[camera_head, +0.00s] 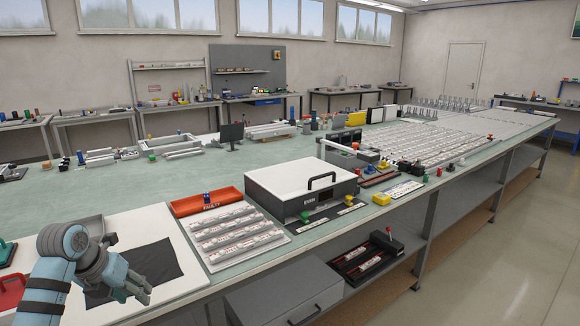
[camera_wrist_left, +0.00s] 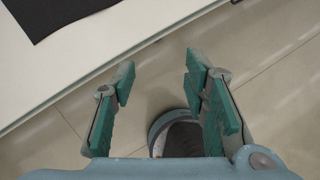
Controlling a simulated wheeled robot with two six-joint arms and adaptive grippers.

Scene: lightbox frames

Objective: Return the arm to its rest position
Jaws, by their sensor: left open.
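My left arm comes in at the lower left of the head view. Its gripper (camera_head: 140,290) is over the front edge of the white board, near a black cloth (camera_head: 155,262). In the left wrist view the left gripper (camera_wrist_left: 160,85) is open, with its green-padded fingers apart and nothing between them. Floor tiles show beyond the fingers, and the dark cloth (camera_wrist_left: 60,12) is at the upper left. My right gripper is not in view.
An orange-red FAULTY tray (camera_head: 183,206) and a rack of white tubes (camera_head: 268,246) lie right of the cloth. A white-topped box (camera_head: 275,180) with a black handle stands beyond. A grey drawer unit (camera_head: 285,290) is below the worktop. Open floor lies at the right.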

